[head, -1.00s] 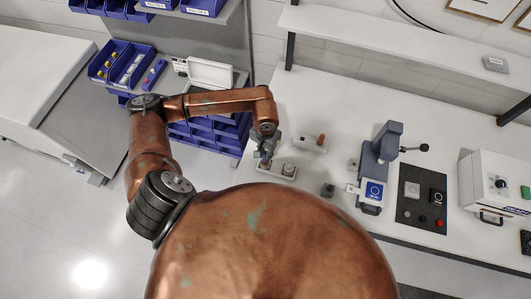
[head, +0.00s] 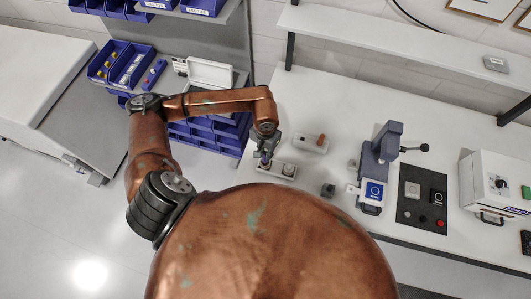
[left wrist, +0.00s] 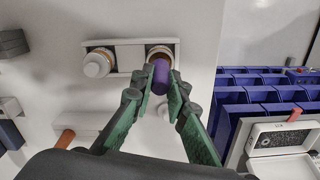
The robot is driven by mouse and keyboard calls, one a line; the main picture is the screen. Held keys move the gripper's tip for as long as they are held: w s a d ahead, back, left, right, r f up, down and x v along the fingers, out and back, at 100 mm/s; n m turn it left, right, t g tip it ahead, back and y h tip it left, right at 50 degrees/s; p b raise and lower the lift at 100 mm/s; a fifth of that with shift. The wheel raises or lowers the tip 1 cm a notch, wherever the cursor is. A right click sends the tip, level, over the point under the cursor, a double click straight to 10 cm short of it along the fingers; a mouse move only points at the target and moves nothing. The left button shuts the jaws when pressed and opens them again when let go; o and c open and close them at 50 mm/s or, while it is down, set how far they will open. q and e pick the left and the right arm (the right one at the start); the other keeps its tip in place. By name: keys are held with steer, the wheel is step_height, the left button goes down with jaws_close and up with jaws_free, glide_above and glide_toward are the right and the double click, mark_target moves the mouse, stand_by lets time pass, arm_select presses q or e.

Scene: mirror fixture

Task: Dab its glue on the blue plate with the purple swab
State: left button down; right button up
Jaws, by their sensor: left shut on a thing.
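My left gripper (left wrist: 160,92) is shut on the purple swab (left wrist: 160,76), which shows as a purple cylinder between the green fingertips. In the left wrist view the swab overlaps the tan-ringed opening (left wrist: 159,50) of a pale two-place holder (left wrist: 128,43); how deep its tip is cannot be told. In the head view the left gripper (head: 266,155) is at the left end of this holder (head: 274,172). A blue plate (head: 374,190) with a white mark sits on a white mount at the grey press, right of the gripper. My right gripper is out of view.
A white-capped jar (head: 289,169) stands in the holder's other place. A pale block with a brown knob (head: 321,140) lies behind it. A small dark block (head: 328,190) and the grey press (head: 379,155) stand to the right. Blue bins (head: 205,137) are at the left.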

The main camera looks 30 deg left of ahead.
arm_select(q)
steer(key=shift+r+p, duration=0.75)
steer(key=shift+r, duration=2.7)
